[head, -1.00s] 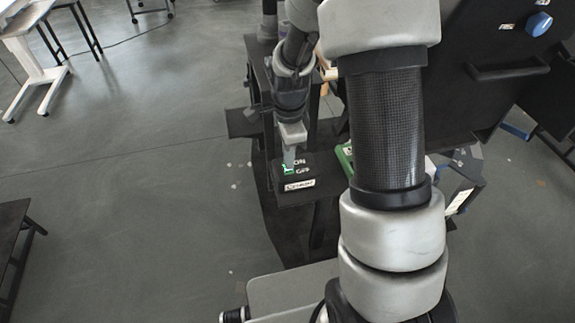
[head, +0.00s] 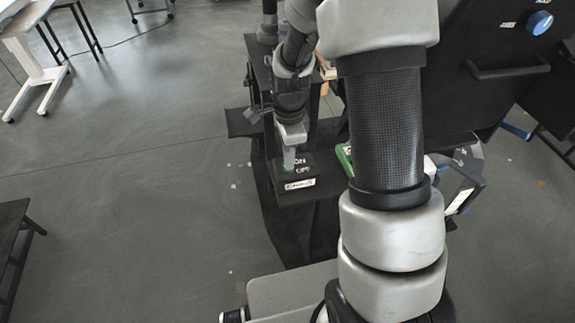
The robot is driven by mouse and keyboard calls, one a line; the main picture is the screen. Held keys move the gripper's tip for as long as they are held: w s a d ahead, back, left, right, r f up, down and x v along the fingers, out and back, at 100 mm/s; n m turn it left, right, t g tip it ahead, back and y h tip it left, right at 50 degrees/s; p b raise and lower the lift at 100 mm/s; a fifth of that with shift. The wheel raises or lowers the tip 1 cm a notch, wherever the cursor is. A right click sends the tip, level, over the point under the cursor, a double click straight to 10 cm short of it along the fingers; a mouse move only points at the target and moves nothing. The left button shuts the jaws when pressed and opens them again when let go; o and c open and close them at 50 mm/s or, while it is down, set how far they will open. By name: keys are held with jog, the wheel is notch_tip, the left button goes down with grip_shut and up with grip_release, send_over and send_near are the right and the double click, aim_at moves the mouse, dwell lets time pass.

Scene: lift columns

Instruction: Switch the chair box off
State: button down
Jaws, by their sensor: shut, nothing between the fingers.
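A small black box (head: 284,197) stands on a dark surface in the middle of the head view. It has a white label (head: 300,184) on its near side, too small to read surely, and ON and OFF lettering (head: 301,166) on top. My gripper (head: 289,162) points down at the top of this box, left of the lettering. Its fingers are shut with nothing between them. Only a sliver of green shows by the fingertips; the switch there is mostly hidden, so its position cannot be told. Contact is not clear.
My own arm covers much of the middle and right. A green-edged item (head: 345,157) lies just right of the box, partly behind my arm. A large dark panel with a handle (head: 508,69) and blue knob (head: 540,22) stands at right. Left floor is mostly open.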

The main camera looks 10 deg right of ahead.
jog(key=shift+f+b, duration=0.3)
jog(key=shift+f, duration=0.1)
notch_tip(320, 180, up, 7)
jog(key=p, duration=0.5)
dwell(0.5)
dwell(0.4)
